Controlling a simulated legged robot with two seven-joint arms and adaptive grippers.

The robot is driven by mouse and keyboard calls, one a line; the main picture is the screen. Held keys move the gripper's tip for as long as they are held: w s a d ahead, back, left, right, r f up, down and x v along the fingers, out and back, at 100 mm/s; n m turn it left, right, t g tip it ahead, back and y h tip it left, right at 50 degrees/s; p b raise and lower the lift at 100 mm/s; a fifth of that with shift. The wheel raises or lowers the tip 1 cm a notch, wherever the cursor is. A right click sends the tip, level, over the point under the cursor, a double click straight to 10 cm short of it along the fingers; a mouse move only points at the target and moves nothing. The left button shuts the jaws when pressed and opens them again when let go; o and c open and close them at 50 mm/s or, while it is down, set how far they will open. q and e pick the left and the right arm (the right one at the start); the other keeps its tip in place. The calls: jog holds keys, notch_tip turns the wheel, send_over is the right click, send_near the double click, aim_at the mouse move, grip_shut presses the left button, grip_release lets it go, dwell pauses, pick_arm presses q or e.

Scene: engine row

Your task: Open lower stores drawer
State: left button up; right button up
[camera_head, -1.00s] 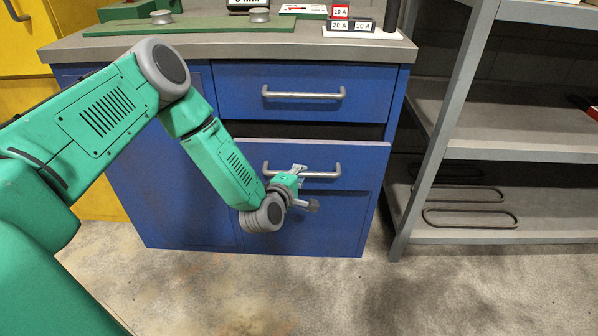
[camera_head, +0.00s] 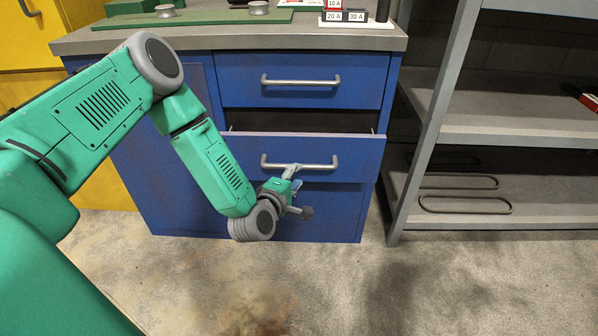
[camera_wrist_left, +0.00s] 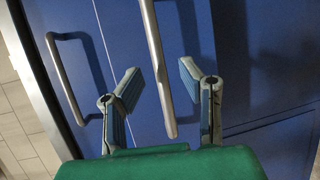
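The lower drawer (camera_head: 350,150) of the blue cabinet stands partly out, with a dark gap above its front. Its grey bar handle (camera_head: 322,166) runs across the front. My left gripper (camera_head: 293,170) is at this handle, near its middle. In the left wrist view the handle bar (camera_wrist_left: 157,70) passes between the two spread fingers of my left gripper (camera_wrist_left: 160,80), with visible space on both sides. I cannot tell whether any part touches the bar. My right gripper is not in view.
The shut upper drawer (camera_head: 350,95) has a similar handle. A grey shelf unit (camera_head: 440,130) stands close on the right, with wire loops on its low shelf. Yellow cabinets (camera_head: 30,60) stand at the left. The worktop holds labelled blocks (camera_head: 345,16). Floor in front is clear.

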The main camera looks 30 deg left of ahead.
pick_arm(q)
jog(key=shift+s+f+m+t+p, duration=0.9)
jog(key=shift+s+f+t, duration=0.95)
jog(key=shift+s, duration=2.2)
jog(key=shift+y, duration=0.3)
jog(key=b+x, duration=0.1)
jog(key=x, duration=0.3)
jog(key=b+x, duration=0.1)
jog(key=x, duration=0.3)
jog(key=b+x, duration=0.1)
jog(key=x, duration=0.3)
jog(key=shift+r, duration=0.35)
jog(key=shift+w+r, duration=0.15)
jog(key=shift+w, duration=0.25)
jog(key=shift+a, duration=0.1)
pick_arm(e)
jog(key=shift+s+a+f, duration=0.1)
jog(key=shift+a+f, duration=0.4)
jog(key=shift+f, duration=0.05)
